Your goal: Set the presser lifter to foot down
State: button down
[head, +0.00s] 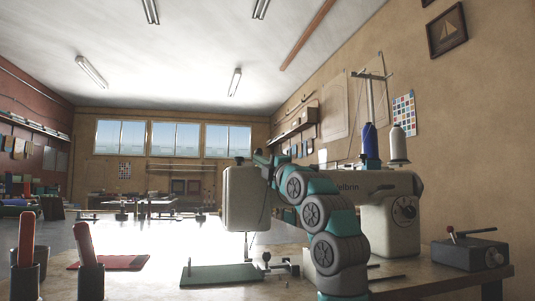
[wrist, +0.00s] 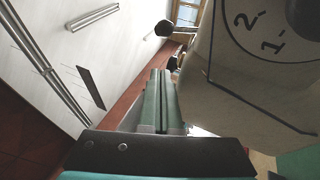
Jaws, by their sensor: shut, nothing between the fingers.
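A small dark knob (head: 239,160) sits at the top of that head. My gripper (head: 262,157) is shut and empty, up by the top of the machine head. In the wrist view its green fingers (wrist: 160,75) lie together, beside a cream surface with a round dial (wrist: 270,30) marked 2 and 1. A black ball knob on a thin rod (wrist: 163,28) shows beyond the fingertips. I cannot tell which part is the presser lifter or its setting.
A green plate (head: 222,274) lies on the bench under the head. Blue (head: 370,141) and white (head: 398,144) thread cones stand above the machine. A dark box with a lever (head: 470,253) is at right. Red-handled tools in dark cups (head: 90,281) stand at front left.

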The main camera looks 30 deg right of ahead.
jog(key=shift+w+d+r+p, duration=0.15)
jog(key=shift+w+d+r, duration=0.1)
jog(key=shift+w, duration=0.4)
jog(key=shift+w+d+r+p, duration=0.15)
jog(key=shift+w+r, duration=0.1)
jog(key=shift+w, duration=0.35)
jog(key=shift+w+d+r+p, duration=0.25)
jog(key=shift+w+d, duration=0.2)
jog(key=shift+d, duration=0.05)
jog(key=shift+w+d+r+p, duration=0.2)
jog(key=shift+w+d+p, duration=0.05)
jog(key=shift+w+d, duration=0.25)
